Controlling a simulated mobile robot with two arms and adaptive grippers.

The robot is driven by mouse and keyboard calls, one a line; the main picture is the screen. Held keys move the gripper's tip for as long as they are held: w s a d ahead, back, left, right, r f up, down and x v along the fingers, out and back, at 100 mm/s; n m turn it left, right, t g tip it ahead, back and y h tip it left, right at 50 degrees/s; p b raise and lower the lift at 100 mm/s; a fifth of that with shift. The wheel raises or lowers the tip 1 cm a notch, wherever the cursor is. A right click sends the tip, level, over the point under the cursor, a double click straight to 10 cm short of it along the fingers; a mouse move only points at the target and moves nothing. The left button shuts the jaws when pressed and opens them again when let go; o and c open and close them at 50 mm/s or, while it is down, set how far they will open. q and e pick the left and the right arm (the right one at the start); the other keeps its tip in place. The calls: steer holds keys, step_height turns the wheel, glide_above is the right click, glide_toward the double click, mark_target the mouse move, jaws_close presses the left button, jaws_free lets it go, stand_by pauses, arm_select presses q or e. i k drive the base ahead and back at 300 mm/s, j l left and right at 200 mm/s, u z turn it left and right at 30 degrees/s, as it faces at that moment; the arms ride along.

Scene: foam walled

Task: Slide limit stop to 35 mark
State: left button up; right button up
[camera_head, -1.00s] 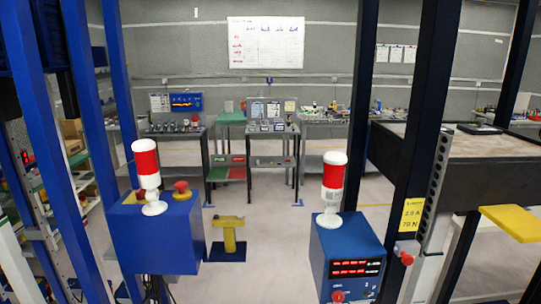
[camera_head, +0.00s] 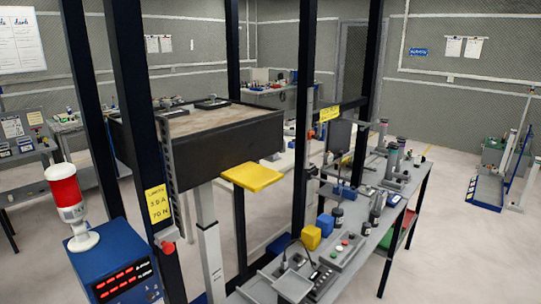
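A small red knob (camera_head: 168,247) sits low on a dark blue post, just below a yellow label (camera_head: 158,204) with handwritten-looking figures. A perforated metal strip (camera_head: 166,150) runs up beside the same post. I cannot tell whether the red knob or another part is the limit stop, and no 35 mark is readable. Neither of my grippers is in view.
A blue box (camera_head: 113,262) with red displays and a red-white beacon (camera_head: 68,205) stands at left. A dark-sided table (camera_head: 200,150) and yellow plate (camera_head: 252,176) are at centre. A cluttered grey bench (camera_head: 345,245) is at right.

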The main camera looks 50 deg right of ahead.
mark_target(310, 134)
steer(key=k+l, duration=0.15)
steer(key=l, duration=0.3)
steer(key=k+l+z, duration=0.15)
steer(key=l, duration=0.3)
steer(key=k+l, duration=0.1)
steer(key=l, duration=0.35)
steer(key=k+l+z, duration=0.1)
steer(key=l, duration=0.35)
steer(key=k+l+z, duration=0.1)
steer(key=l, duration=0.35)
steer(key=k+l, duration=0.55)
steer(key=k+j+z, duration=0.05)
